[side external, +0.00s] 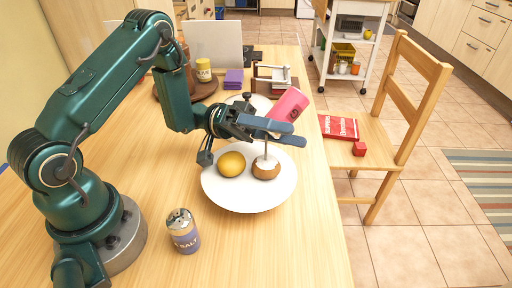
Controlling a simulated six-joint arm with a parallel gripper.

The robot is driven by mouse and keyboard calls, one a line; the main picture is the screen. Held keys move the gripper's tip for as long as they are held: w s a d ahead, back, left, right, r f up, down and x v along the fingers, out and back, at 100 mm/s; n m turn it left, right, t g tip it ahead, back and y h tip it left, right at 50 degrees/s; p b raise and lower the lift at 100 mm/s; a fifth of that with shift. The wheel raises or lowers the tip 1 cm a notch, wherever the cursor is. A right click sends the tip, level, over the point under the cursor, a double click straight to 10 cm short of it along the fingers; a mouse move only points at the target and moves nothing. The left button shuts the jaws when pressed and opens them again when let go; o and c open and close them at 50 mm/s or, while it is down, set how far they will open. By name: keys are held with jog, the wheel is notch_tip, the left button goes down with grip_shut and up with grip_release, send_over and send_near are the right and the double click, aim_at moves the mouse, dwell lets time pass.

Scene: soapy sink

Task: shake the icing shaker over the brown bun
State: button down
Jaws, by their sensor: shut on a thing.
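The icing shaker (290,104) is a pink-red can with a dark mark on its side. My gripper (297,135) is shut on it and holds it tilted above the plate. The shaker's lower end is hidden behind the gripper fingers. A thin white stream drops from below the fingers onto the brown bun (266,173). The brown bun sits on the right part of the white plate (248,203) and has white on its top.
A salt shaker (184,232) stands in front of the plate. Behind are a yellow-labelled jar (203,70) on a round board, a purple block (233,79) and a wooden stand (273,82). A chair (372,141) with a red packet (338,127) stands at the right.

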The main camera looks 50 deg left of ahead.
dwell(0.4)
jog(key=shift+n, duration=0.5)
jog(key=shift+w+d+f+n+g+y, duration=0.15)
jog(key=shift+f+n+g+y, duration=0.15)
jog(key=shift+f+n+y, duration=0.45)
jog(key=shift+w+r+n, duration=0.15)
jog(key=shift+r+n, duration=0.2)
jog(key=shift+n, duration=0.4)
jog(key=r+n, duration=0.1)
jog(key=n, duration=0.1)
jog(key=w+r+n+y, duration=0.1)
jog(key=r+n+t+y, duration=0.1)
jog(key=r+n, duration=0.1)
jog(key=shift+w+r+n, duration=0.1)
jog(key=shift+w+n, duration=0.2)
notch_tip(320, 180, up, 6)
jog(key=f+n+g+y, duration=0.1)
jog(key=n+g+y, duration=0.3)
jog(key=n, duration=0.5)
send_over(279, 104)
jog(key=d, duration=0.3)
jog(key=shift+w+d+r+n+g+h, duration=0.15)
jog(key=shift+w+r+n+g, duration=0.3)
jog(key=shift+w+r+n, duration=0.35)
jog(key=shift+w+a+r+n+g+h, duration=0.1)
jog(key=shift+w+r+n+g, duration=0.45)
jog(key=shift+w+n, duration=0.3)
